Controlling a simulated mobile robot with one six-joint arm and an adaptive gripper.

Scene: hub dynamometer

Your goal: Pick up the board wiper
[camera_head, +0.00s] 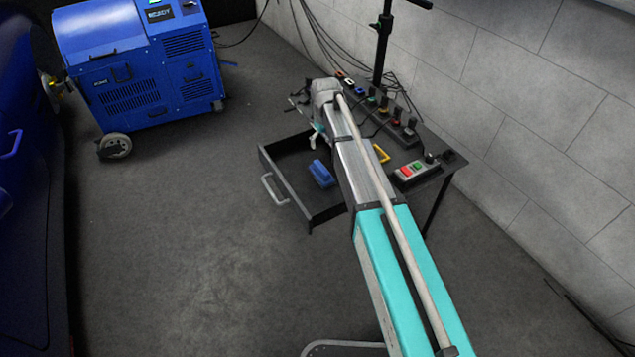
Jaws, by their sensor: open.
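The blue block that looks like the board wiper (321,173) lies in the open drawer (268,158), near its front right corner. My arm reaches away from the camera over the right side of the drawer, and its teal and grey links pass just to the right of the wiper. My gripper (297,103) is at the far end of the arm, above the back of the drawer. It is small and partly hidden by the wrist; it is open and appears empty. It is clearly apart from the wiper, farther back.
A dark bench (433,172) stands against the grey wall, with a red-and-green button box (415,169), several small devices and a yellow handle (381,153). A black post rises behind it. A blue wheeled machine (150,75) stands at back left. The floor in front is clear.

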